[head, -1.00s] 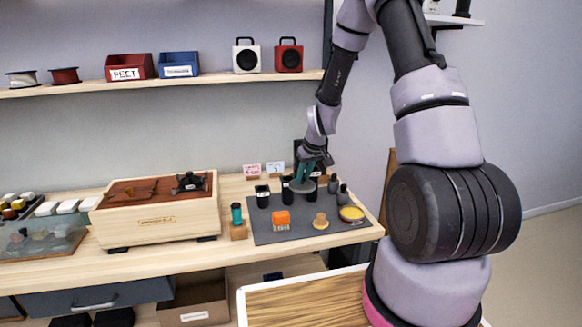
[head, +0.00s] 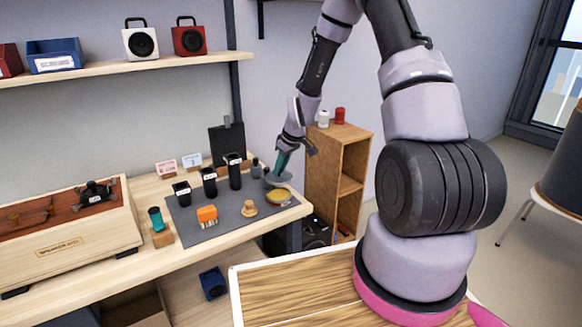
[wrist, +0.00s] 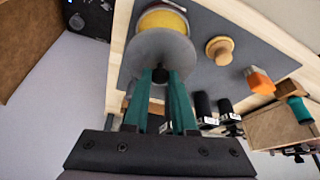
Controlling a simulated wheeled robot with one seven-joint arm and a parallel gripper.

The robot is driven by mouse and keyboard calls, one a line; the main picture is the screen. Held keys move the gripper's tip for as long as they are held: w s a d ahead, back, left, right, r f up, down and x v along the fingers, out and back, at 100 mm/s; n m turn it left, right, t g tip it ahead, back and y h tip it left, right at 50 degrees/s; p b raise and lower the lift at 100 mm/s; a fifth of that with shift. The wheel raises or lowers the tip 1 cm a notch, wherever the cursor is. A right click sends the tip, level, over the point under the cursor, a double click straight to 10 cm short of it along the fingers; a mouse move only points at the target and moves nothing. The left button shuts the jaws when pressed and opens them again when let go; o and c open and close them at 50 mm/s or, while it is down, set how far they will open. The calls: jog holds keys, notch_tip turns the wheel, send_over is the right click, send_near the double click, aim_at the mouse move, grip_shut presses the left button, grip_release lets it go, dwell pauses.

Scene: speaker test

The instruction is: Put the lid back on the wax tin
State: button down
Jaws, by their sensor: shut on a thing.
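The open wax tin (head: 279,196), round with yellow wax, sits at the right end of the grey mat (head: 217,222); its yellow top also shows in the wrist view (wrist: 163,20). My gripper (head: 281,164) has teal fingers, shut on the dark knob of the round grey lid (head: 273,182). In the wrist view my gripper (wrist: 160,74) holds the lid (wrist: 158,48), which overlaps and hides part of the tin. In the head view the lid is just behind and above the tin. I cannot tell whether they touch.
An orange brush-like block (head: 207,214) and a wooden knob-shaped piece (head: 249,209) stand on the mat left of the tin. Several black bottles (head: 209,182) stand behind them. A wooden shelf unit (head: 335,175) stands beyond the table's right end.

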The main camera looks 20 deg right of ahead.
aim_at(282, 178)
jog(key=shift+w+a+f, duration=0.1)
jog(key=shift+a+f, duration=0.05)
jog(key=shift+f, duration=3.05)
jog(key=shift+f, duration=0.15)
jog(key=shift+c, duration=0.8)
grip_release()
jog(key=shift+r, duration=3.5)
